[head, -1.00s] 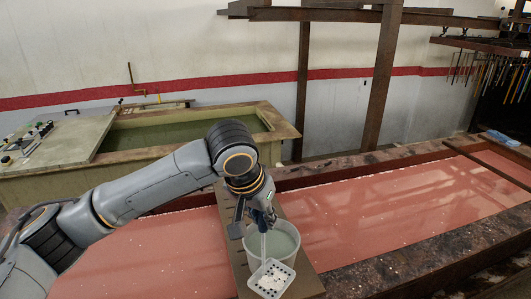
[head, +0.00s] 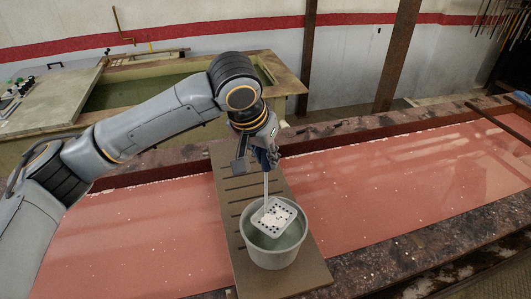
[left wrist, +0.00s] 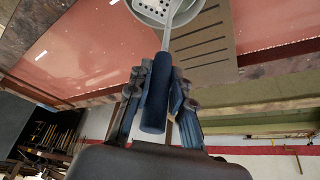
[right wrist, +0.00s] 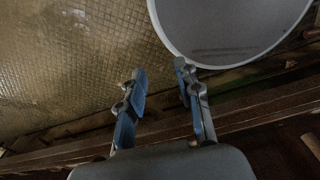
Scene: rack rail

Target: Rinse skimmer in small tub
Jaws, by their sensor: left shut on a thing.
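The skimmer (head: 272,216) has a pale square head with dark holes and white specks on it. Its handle (left wrist: 154,100) is blue. My left gripper (head: 266,158) is shut on this handle, with the head hanging below; it also shows in the left wrist view (left wrist: 160,82). The small tub (head: 270,261) is round and grey-white, with greenish water. The skimmer head lies within the tub's opening, toward its far side. I cannot tell whether it touches the water. My right gripper (right wrist: 158,76) is open and empty, seen only in the right wrist view.
The tub stands on a slotted brown board (head: 226,190) laid across a long trough of pink liquid (head: 400,190). A greenish tank (head: 155,92) stands behind. In the right wrist view, a large round pale-rimmed thing (right wrist: 235,25) is close to the right finger.

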